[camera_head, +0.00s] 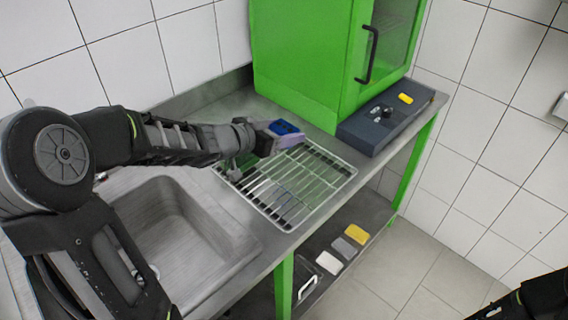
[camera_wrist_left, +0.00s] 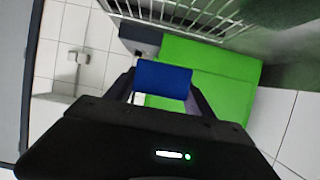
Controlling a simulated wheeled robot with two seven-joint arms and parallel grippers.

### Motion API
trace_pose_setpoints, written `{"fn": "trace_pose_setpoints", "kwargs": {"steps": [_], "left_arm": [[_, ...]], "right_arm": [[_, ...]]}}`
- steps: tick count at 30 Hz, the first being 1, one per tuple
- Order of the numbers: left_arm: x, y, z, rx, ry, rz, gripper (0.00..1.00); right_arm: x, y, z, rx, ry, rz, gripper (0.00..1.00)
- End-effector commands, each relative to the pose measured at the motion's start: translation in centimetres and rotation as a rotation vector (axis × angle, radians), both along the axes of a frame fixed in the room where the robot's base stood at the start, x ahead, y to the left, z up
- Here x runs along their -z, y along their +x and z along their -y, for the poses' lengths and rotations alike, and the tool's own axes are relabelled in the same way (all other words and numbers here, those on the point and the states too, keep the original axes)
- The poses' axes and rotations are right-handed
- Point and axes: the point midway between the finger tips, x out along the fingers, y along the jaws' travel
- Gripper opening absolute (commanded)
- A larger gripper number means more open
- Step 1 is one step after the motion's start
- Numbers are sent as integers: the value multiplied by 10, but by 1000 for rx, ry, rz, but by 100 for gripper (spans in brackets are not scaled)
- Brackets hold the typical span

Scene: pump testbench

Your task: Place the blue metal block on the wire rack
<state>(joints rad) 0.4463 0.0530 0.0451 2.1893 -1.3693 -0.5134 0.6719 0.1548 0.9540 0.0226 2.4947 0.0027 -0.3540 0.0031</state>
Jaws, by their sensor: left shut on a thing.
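The blue metal block (camera_head: 284,128) is between the fingers of my left gripper (camera_head: 278,136), which is shut on it. The block also shows in the left wrist view (camera_wrist_left: 163,80), between the two fingers. The wire rack (camera_head: 318,200) lies on the steel counter, right of the sink. The gripper and block are over the rack's far end. I cannot tell how high the block is above the rack. The rack's bars also show along the top of the left wrist view (camera_wrist_left: 190,12). My right gripper is not in view; only a dark part of my right arm shows at the lower right.
A green cabinet (camera_head: 300,60) with a black handle stands behind the rack. A dark grey box (camera_head: 372,138) with a yellow item (camera_head: 405,98) is right of it. The sink (camera_head: 175,230) is left of the rack. Yellow, grey and white pieces lie on the lower shelf (camera_head: 372,212).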

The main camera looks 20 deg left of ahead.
Motion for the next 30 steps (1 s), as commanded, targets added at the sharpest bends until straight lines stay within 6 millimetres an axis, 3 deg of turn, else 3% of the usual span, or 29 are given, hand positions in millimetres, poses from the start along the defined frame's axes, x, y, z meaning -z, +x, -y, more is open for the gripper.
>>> {"fn": "trace_pose_setpoints", "kwargs": {"steps": [5,12,24,30], "left_arm": [[14,0,1,1,-1,-1,7],[56,0,0,0,-2,-1,7],[63,1,0,1,0,2,7],[87,0,1,2,-3,-1,7]], "right_arm": [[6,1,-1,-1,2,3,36],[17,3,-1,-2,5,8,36],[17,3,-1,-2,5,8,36],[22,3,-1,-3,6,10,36]]}}
